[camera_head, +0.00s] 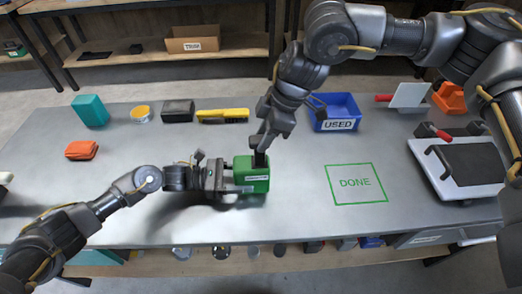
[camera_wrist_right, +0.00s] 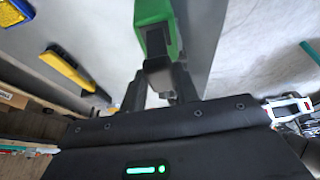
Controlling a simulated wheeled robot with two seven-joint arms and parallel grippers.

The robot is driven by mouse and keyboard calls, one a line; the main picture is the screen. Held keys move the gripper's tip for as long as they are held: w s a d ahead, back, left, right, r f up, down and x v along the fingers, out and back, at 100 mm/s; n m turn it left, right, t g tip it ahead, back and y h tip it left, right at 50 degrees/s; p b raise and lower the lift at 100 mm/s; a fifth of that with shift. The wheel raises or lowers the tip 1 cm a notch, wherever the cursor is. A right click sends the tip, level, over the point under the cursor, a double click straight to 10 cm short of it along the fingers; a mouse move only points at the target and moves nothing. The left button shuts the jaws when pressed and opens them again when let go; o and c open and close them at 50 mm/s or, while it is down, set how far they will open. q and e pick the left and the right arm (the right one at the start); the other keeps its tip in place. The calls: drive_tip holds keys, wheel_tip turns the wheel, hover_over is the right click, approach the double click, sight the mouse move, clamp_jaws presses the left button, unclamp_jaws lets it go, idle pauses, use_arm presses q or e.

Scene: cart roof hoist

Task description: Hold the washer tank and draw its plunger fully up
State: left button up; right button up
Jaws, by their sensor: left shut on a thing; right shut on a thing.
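The washer tank is a small green box (camera_head: 258,186) with a white label, on the grey table near the middle of the head view. My left gripper (camera_head: 232,178) reaches it from the left and is shut on its side. My right gripper (camera_head: 262,146) comes down from above and is shut on the dark plunger top (camera_head: 261,160) over the tank. In the right wrist view the dark plunger handle (camera_wrist_right: 158,77) sits between the fingers, with the green tank (camera_wrist_right: 155,14) beyond it. How far the plunger is drawn is hard to tell; fingers partly hide it.
A green DONE outline (camera_head: 356,184) on bare table lies right of the tank. Behind it is a blue USED bin (camera_head: 337,112). A white tray (camera_head: 437,172) stands far right.

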drive_tip(key=shift+r, duration=0.5)
idle(0.3)
drive_tip(key=o, duration=1)
drive_tip(key=shift+o, duration=0.2)
drive_tip(key=shift+r, duration=0.1)
drive_tip(key=v, duration=0.6)
drive_tip(key=shift+c, duration=0.4)
